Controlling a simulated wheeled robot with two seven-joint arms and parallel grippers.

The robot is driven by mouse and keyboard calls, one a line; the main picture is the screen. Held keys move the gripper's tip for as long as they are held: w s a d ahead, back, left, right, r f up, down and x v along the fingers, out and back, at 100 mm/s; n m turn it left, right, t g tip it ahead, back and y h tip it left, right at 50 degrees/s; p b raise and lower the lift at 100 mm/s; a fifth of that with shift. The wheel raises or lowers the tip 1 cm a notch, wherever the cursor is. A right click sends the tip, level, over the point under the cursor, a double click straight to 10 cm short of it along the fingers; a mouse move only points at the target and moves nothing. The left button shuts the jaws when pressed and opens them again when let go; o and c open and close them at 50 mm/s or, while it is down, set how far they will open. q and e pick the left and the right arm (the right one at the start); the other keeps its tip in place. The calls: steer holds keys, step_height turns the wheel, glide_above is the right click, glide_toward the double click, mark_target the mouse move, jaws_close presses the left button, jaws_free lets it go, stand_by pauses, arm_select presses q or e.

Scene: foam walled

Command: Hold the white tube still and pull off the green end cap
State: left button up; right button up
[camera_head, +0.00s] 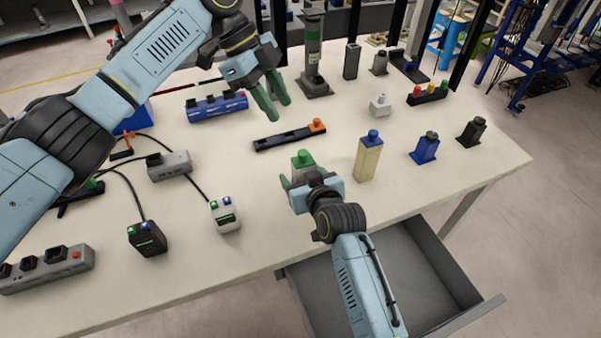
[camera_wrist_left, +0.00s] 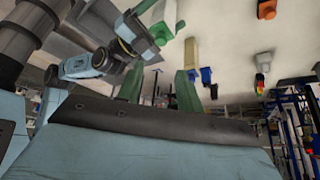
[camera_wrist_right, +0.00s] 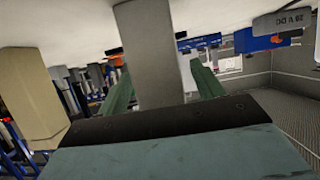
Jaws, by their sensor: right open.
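The green end cap (camera_head: 303,158) sits on top of the white tube, which my right gripper mostly hides in the head view. The tube (camera_wrist_right: 150,50) shows as a pale upright post in the right wrist view. My right gripper (camera_wrist_right: 165,88) is open, with a green finger on either side of the tube; I cannot tell whether they touch it. The cap also shows in the left wrist view (camera_wrist_left: 160,34). My left gripper (camera_head: 270,97) is open and empty, above the table behind and left of the cap.
A tan post with a blue top (camera_head: 368,157) stands just right of my right gripper. A black bar with an orange end (camera_head: 288,138) lies behind the cap. A white box (camera_head: 225,214) stands to the left. An open drawer (camera_head: 425,270) juts out below the table's front edge.

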steer(key=shift+w+a+f, duration=0.25)
steer(key=shift+w, duration=0.4)
arm_select(q)
steer(key=shift+o, duration=0.2)
arm_select(e)
steer(key=c, duration=1.1)
arm_select(q)
steer(key=shift+o, duration=0.9)
steer(key=shift+d, duration=0.15)
steer(key=r+t+y, duration=0.1)
steer(key=y, duration=0.3)
glide_above(303, 152)
steer(key=shift+t+y, duration=0.6)
steer(key=shift+y, duration=0.1)
steer(key=f, duration=0.6)
steer(key=shift+w+d+f, duration=0.15)
steer(key=shift+d+f, duration=0.05)
steer(key=shift+d, duration=0.15)
steer(key=shift+s+a+f, duration=0.1)
steer(key=shift+a+f, duration=0.05)
steer(key=shift+f, duration=1.15)
steer(key=shift+s+a+f, duration=0.1)
steer(key=shift+a+f, duration=0.05)
steer(key=shift+f, duration=1.1)
